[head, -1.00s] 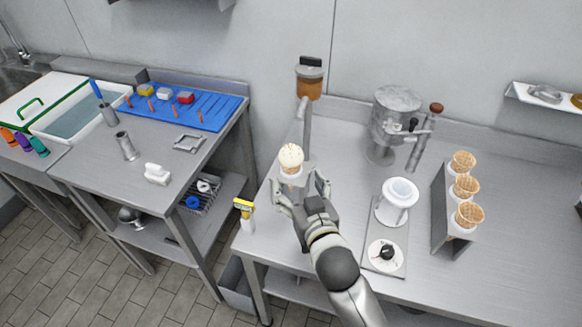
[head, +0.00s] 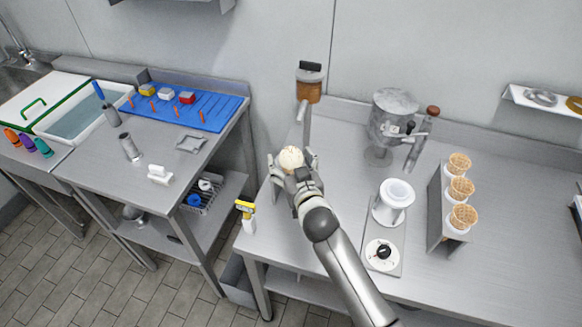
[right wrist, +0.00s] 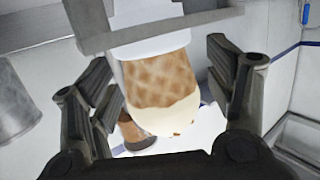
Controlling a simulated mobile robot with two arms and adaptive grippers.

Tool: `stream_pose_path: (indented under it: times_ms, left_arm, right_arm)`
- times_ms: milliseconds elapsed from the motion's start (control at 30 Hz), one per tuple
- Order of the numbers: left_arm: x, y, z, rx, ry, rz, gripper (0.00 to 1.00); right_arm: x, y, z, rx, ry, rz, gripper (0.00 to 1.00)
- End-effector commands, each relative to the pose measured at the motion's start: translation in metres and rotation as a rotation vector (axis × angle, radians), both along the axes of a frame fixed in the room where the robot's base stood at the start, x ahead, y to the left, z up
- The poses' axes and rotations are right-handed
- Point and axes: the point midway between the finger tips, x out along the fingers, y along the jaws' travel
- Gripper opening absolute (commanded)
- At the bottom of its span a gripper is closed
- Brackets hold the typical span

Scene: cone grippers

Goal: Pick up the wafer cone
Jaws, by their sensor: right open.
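A wafer cone with a cream-coloured scoop on top (head: 291,158) stands near the left end of the right-hand counter. In the right wrist view the waffle-patterned cone (right wrist: 160,80) sits in a white collar on a metal bracket (right wrist: 210,20). My right gripper (head: 291,170) is open, with a finger on each side of the cone. In the wrist view gaps show between the fingers and the cone. My left gripper is not in view.
A rack (head: 436,215) with three empty wafer cones stands at the right. A white cup-like piece (head: 395,194) stands beside a dial (head: 383,254). A metal machine (head: 385,125) stands behind. A yellow-topped bottle (head: 246,215) is near the counter's left edge.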

Motion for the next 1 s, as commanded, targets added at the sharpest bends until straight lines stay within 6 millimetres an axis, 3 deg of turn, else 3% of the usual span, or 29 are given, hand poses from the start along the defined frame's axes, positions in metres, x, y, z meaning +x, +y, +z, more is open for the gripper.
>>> stream_pose_path:
  times_ms: [267, 533, 1000]
  left_arm:
    - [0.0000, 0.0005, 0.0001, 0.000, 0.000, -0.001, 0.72]
    - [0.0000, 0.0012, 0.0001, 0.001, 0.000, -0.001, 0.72]
    - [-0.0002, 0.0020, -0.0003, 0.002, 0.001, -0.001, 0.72]
  right_arm:
    - [0.0015, 0.0004, 0.0000, 0.000, -0.001, 0.000, 0.75]
    - [0.0012, 0.0004, -0.0002, 0.000, -0.001, 0.000, 0.42]
    - [0.0015, 0.0004, 0.0039, 0.001, -0.001, 0.000, 0.41]
